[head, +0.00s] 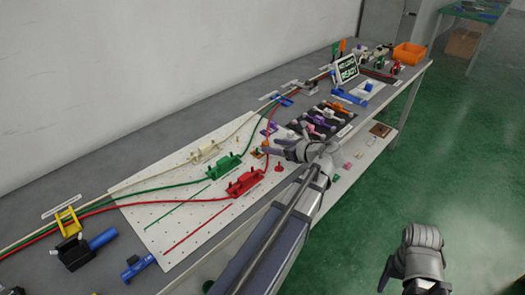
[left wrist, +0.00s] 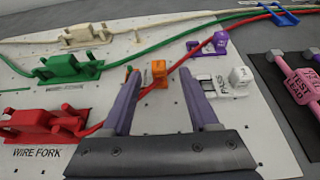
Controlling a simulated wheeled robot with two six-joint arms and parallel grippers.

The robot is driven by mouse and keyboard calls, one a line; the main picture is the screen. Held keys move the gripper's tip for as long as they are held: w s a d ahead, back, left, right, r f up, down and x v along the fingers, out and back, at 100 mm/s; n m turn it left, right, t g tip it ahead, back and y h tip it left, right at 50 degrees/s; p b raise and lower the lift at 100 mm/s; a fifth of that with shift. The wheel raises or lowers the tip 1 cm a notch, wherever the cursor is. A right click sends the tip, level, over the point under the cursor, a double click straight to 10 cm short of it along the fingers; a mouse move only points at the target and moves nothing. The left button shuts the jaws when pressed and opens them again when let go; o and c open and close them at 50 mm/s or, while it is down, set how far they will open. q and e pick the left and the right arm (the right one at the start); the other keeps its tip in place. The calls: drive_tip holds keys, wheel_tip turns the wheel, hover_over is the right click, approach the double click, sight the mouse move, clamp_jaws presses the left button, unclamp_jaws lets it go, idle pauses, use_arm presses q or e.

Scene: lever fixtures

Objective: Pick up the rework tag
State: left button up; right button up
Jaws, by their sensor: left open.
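Three small tags on stands are on the white pegboard in the left wrist view: an orange one (left wrist: 158,72), a purple one (left wrist: 219,42) and a white one marked PASS (left wrist: 240,77). Their lettering is too small to tell for sure which is the rework tag. My left gripper (left wrist: 159,74) is open and empty, with its fingers reaching toward the orange tag, which shows between the fingertips. In the head view my left gripper (head: 272,147) is over the pegboard's right end and partly hides the tags. My right gripper (head: 394,281) hangs over the floor, clear of the bench.
Red (head: 245,182), green (head: 224,166) and cream (head: 209,150) wire forks hold cables across the pegboard (head: 165,235). A dark rack (head: 345,128) with pink and purple test leads stands to the right. A monitor (head: 346,70) and orange bin (head: 409,54) are farther back.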

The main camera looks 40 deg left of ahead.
sight(268, 145)
use_arm(q)
drive_tip(key=b+x, duration=0.1)
drive_tip(key=x, duration=0.2)
clamp_jaws()
idle(0.5)
